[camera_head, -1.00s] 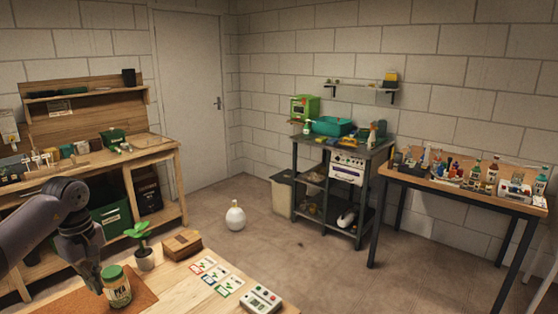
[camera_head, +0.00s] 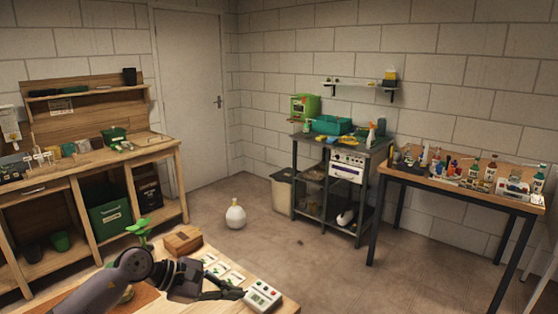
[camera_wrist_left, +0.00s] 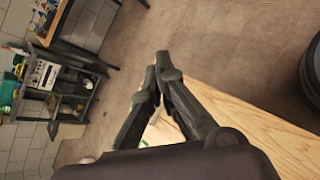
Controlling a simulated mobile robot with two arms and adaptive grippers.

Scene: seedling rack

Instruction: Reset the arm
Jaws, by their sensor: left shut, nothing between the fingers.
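My left arm comes in low from the left in the head view, and its gripper (camera_head: 237,293) is over the near wooden table, close to the white device with buttons. In the left wrist view the two dark fingers (camera_wrist_left: 160,68) meet at their tips with nothing held. The wooden table (camera_wrist_left: 232,102) lies partly beneath them there, with floor beyond its edge. My right gripper is not in view.
On the near table are a white device (camera_head: 262,296), a brown box (camera_head: 183,240), several cards (camera_head: 219,268) and a seedling (camera_head: 140,228) partly behind my arm. A dark shelf unit (camera_head: 345,150) and a side table (camera_head: 460,187) stand apart.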

